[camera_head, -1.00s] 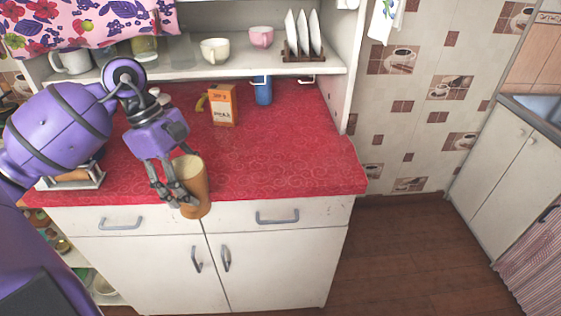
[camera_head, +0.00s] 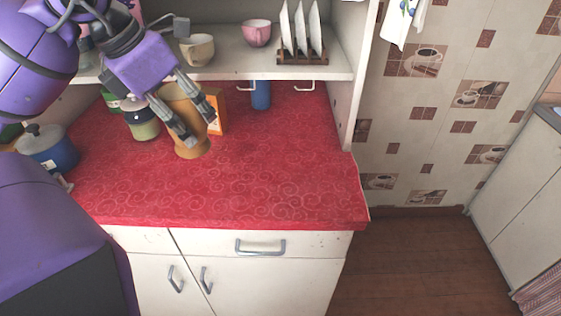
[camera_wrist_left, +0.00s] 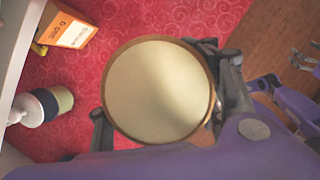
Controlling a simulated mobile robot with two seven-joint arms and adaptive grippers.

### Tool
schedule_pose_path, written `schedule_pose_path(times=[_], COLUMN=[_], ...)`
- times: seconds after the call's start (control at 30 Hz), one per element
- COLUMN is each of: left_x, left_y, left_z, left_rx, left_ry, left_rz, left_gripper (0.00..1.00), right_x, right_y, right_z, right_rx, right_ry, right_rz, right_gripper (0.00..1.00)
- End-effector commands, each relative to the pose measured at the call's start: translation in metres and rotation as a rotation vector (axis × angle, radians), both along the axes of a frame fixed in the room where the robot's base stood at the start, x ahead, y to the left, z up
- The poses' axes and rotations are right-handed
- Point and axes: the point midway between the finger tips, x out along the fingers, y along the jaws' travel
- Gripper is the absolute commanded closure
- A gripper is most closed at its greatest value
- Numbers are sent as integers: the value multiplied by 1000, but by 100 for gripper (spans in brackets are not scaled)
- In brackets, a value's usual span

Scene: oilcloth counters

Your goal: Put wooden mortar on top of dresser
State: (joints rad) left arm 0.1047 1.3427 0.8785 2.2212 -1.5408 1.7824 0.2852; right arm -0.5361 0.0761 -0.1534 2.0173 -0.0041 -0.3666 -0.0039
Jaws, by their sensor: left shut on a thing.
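The wooden mortar (camera_head: 187,143) is a tan-brown cup, held over the red-topped dresser (camera_head: 250,190). My left gripper (camera_head: 198,122) is shut on it, with its fingers at the mortar's side. In the left wrist view the mortar (camera_wrist_left: 160,90) shows its pale round open end between the fingers of my left gripper (camera_wrist_left: 165,105). I cannot tell whether the mortar's base touches the red top. My right gripper is not clearly seen in the head view; purple and grey parts of my other arm (camera_wrist_left: 285,90) show at the right of the left wrist view.
An orange box (camera_head: 215,108), a blue cup (camera_head: 261,95) and a lidded jar (camera_head: 141,120) stand behind the mortar. A blue pot (camera_head: 48,150) is at the left. A shelf holds cups and a plate rack (camera_head: 303,55). The front right of the red top is clear.

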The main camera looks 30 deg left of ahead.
Motion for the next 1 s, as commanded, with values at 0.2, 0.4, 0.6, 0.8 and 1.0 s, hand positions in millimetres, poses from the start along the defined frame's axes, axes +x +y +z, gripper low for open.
schedule_pose_path(times=[0.2, 0.4, 0.6, 0.8, 1.0], left_x=[16, 53, 83, 99, 103], left_y=[-14, -45, -70, -84, -88], left_z=[-10, -32, -67, -91, -96], left_rx=[4, 8, 5, 0, 0], left_ry=[2, 3, 5, 0, 0], left_rz=[-2, -3, -1, -1, 0], left_gripper=[80, 80, 80, 80, 80], right_x=[-18, -34, -38, -28, -25], right_y=[-2, -4, -3, -1, -1], right_z=[-8, -21, -35, -44, -45], right_rx=[-2, -6, -8, -8, -9], right_ry=[35, 71, 81, 69, 62], right_rz=[-6, -9, -2, 6, 7], right_gripper=[22, 22, 22, 22, 22])
